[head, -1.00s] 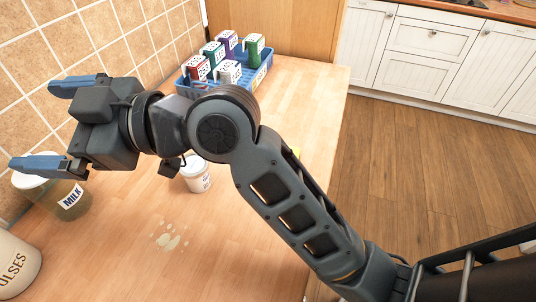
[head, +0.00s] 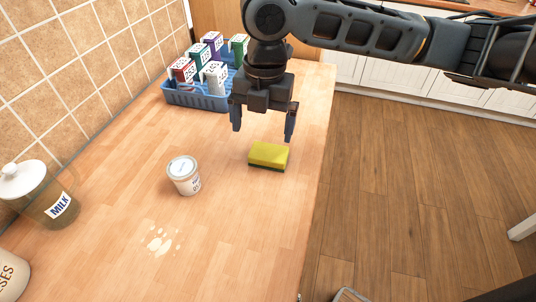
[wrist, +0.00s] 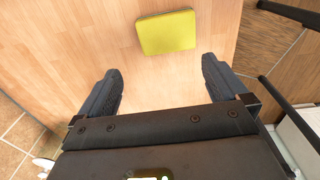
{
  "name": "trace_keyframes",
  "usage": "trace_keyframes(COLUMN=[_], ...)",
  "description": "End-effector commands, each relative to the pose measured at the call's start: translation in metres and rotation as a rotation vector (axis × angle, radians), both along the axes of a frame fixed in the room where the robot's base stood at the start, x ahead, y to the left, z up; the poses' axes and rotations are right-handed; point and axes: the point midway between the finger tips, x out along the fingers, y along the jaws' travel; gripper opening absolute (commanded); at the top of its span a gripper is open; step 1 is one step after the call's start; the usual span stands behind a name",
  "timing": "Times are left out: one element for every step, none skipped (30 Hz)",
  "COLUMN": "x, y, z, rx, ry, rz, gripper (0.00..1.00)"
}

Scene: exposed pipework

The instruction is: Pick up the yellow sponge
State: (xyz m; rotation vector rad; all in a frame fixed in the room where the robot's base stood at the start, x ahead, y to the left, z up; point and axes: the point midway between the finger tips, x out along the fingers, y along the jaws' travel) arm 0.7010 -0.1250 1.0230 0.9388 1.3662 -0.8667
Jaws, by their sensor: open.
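The yellow sponge (head: 269,155), with a dark green underside, lies flat on the wooden counter near its right edge. It also shows in the wrist view (wrist: 167,33), ahead of the fingertips and roughly between their lines. My gripper (head: 262,130) is open and empty, pointing down. It hangs above the counter, a little behind the sponge in the head view, and the fingers are apart from it.
A white tub (head: 184,176) stands left of the sponge. A blue basket (head: 196,97) with several cartons stands at the back. A milk jar (head: 42,196) is at the left wall. A pale spill (head: 160,240) lies in front. The counter around the sponge is clear.

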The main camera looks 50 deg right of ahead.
Motion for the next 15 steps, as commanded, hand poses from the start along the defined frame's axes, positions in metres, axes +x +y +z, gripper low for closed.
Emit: trace_keyframes(x=[-0.004, -0.006, -0.008, -0.008, -0.009, -0.009, -0.008, -0.008, -0.008, -0.008, -0.007, -0.007, -0.007, -0.006, -0.005], y=[-0.008, -0.011, -0.013, -0.014, -0.014, -0.014, -0.014, -0.014, -0.014, -0.014, -0.014, -0.014, -0.015, -0.015, -0.016], z=[-0.001, -0.002, -0.004, -0.007, -0.009, -0.014, -0.017, -0.020, -0.024, -0.026, -0.029, -0.032, -0.035, -0.039, -0.045], rx=[-0.019, -0.025, -0.031, -0.034, -0.034, -0.034, -0.033, -0.033, -0.033, -0.034, -0.034, -0.032, -0.033, -0.033, -0.031], ry=[0.019, 0.026, 0.032, 0.035, 0.036, 0.036, 0.036, 0.036, 0.036, 0.035, 0.034, 0.034, 0.035, 0.035, 0.034], rz=[0.002, 0.002, 0.002, 0.002, 0.003, 0.003, 0.003, 0.003, 0.003, 0.003, 0.003, 0.003, 0.003, 0.002, 0.001], gripper=[1.00, 1.00, 1.00, 1.00, 1.00, 1.00, 1.00, 1.00, 1.00, 1.00, 1.00, 1.00, 1.00, 1.00, 1.00])
